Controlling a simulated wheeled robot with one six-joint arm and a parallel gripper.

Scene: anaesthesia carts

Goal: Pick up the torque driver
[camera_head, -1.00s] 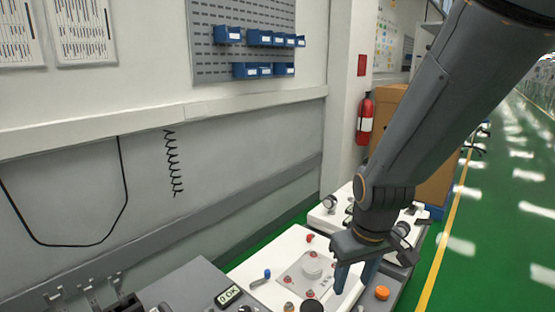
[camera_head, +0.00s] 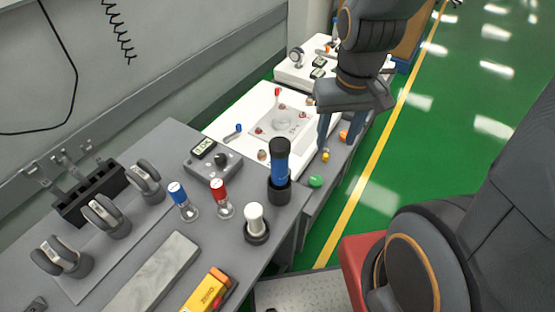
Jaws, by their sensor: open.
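A blue tool with a black cap (camera_head: 281,160), which looks like the torque driver, stands upright in a black round holder (camera_head: 279,191) near the right edge of the grey cart top (camera_head: 230,245). My gripper (camera_head: 327,133) is open, with its fingers pointing down, beyond and to the right of the blue tool. It is over the right side of the white panel (camera_head: 222,126) and apart from the tool. Whether anything lies between the fingers is hard to see.
A white-topped piece in a black base (camera_head: 255,218), red (camera_head: 220,192) and blue (camera_head: 178,194) capped vials and a grey meter (camera_head: 212,160) stand near the tool. A yellow device (camera_head: 207,291) lies in front. Green floor (camera_head: 400,180) is open at right.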

